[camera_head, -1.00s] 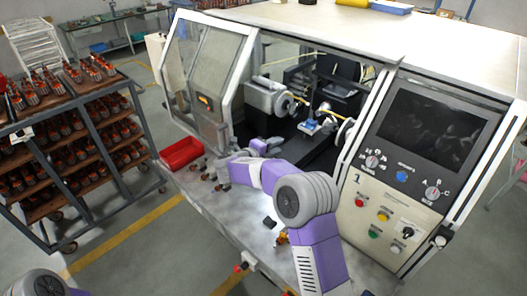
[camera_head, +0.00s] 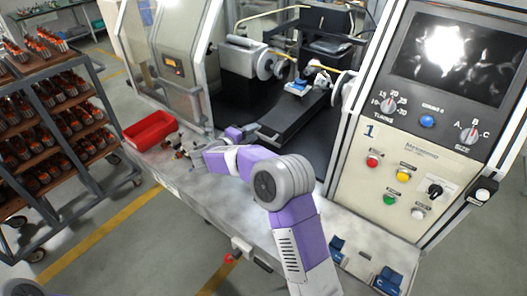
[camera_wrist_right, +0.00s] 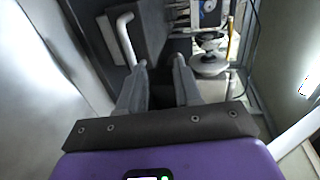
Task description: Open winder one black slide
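Winder one stands ahead with the number 1 on its panel (camera_head: 345,160). Its black slide (camera_head: 292,122) is a long dark block inside the bay, below the spindle. My right gripper (camera_head: 240,132) is at the slide's front left end, partly hidden by its own wrist. In the right wrist view, its two grey fingers (camera_wrist_right: 160,64) are apart with nothing clearly between them. A dark block (camera_wrist_right: 150,35) with a pale curved handle (camera_wrist_right: 125,40) lies just beyond the fingertips. I cannot tell whether they touch it. My left gripper is out of view.
A red bin (camera_head: 150,130) and small parts sit on the front ledge at left. A glazed door (camera_head: 172,62) stands left of the bay. Blue-black objects (camera_head: 388,280) lie on the ledge at lower right. A rack of armatures (camera_head: 60,110) stands at far left.

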